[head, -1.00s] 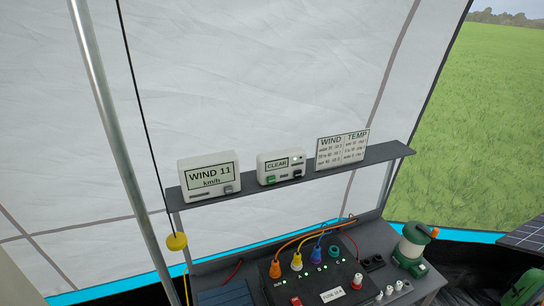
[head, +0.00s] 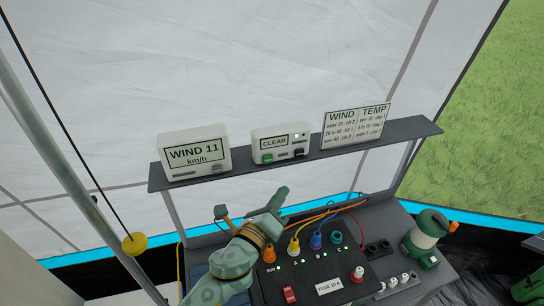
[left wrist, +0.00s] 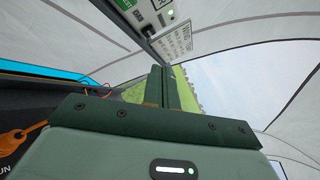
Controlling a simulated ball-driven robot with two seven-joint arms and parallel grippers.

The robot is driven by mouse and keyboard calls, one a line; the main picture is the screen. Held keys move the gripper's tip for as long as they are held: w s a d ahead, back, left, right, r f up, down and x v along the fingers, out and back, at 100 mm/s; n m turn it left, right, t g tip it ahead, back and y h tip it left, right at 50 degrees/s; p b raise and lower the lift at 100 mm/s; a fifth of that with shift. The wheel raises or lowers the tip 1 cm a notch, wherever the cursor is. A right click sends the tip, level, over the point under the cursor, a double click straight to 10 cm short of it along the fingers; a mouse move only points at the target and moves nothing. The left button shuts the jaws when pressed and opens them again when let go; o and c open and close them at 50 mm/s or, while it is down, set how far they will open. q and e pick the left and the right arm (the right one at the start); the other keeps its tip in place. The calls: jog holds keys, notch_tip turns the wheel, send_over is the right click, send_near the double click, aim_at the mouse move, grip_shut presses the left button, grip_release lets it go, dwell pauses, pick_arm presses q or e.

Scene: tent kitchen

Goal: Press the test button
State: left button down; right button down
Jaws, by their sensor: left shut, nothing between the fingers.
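A white box reading CLEAR (head: 283,132) stands on the grey shelf. My right gripper is out of view.
The WIND 11 box (head: 196,148) and a wind and temperature card (head: 355,127) flank the CLEAR box. The shelf (head: 230,177) overhangs a black fuse panel (head: 325,270) with coloured plugs. A yellow knob (head: 134,244) hangs on a cord at left. A lantern (head: 425,236) stands right.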

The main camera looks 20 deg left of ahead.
aim_at(273, 159)
pick_arm(q)
jog(key=shift+w, duration=0.1)
jog(key=w+a, duration=0.5)
jog(key=w, duration=0.2)
dwell(0.5)
jog(key=shift+w, duration=0.1)
dwell(1.8)
jog(key=shift+w+a, duration=0.2)
jog(key=shift+w, duration=0.05)
jog(key=shift+w+a, duration=0.3)
jog(key=shift+w, duration=0.1)
dwell(0.8)
dwell(0.3)
jog(key=shift+s+d, duration=0.5)
jog(key=shift+s, duration=0.25)
jog(key=shift+s+d, duration=0.75)
jog(key=shift+s, duration=0.3)
jog(key=shift+s+d, duration=0.7)
jog(key=shift+s, duration=0.3)
